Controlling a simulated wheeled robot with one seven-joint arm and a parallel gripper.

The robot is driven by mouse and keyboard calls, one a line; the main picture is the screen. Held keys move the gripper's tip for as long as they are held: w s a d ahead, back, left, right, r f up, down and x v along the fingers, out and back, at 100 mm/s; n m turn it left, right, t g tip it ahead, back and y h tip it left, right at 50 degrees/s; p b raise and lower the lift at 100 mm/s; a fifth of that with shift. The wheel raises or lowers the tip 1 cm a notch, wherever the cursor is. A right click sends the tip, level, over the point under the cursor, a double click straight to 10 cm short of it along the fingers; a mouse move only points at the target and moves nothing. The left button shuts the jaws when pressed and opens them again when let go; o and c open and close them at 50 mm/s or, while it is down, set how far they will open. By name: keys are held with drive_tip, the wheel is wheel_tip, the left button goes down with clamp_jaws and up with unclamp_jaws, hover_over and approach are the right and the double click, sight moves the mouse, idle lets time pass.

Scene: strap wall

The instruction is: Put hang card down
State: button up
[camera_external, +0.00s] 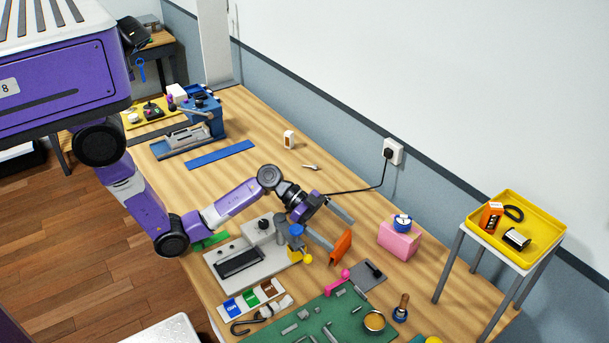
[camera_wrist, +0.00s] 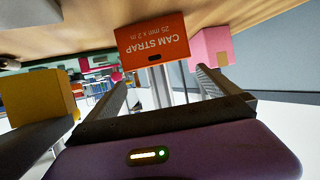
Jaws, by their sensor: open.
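The orange hang card (camera_external: 341,246), lettered "CAM STRAP 25 mm x 2 m", stands on edge near the wooden bench top. In the wrist view the card (camera_wrist: 153,40) is just beyond the fingertips, with its top picture edge against the bench. My gripper (camera_external: 343,234) is open, its two fingers apart and extended low over the bench toward the card. In the wrist view the gripper (camera_wrist: 163,85) has empty space between its fingers. I cannot tell whether a fingertip touches the card.
A pink block (camera_external: 399,240) with a blue roll on top stands right of the card. A grey plate (camera_external: 368,274) and a green mat (camera_external: 345,309) with small parts lie in front. A yellow tray (camera_external: 527,244) stands on the right. Bare bench (camera_external: 270,152) lies behind my gripper.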

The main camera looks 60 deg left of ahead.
drive_tip(key=shift+r, duration=2)
drive_tip(key=shift+a, duration=0.1)
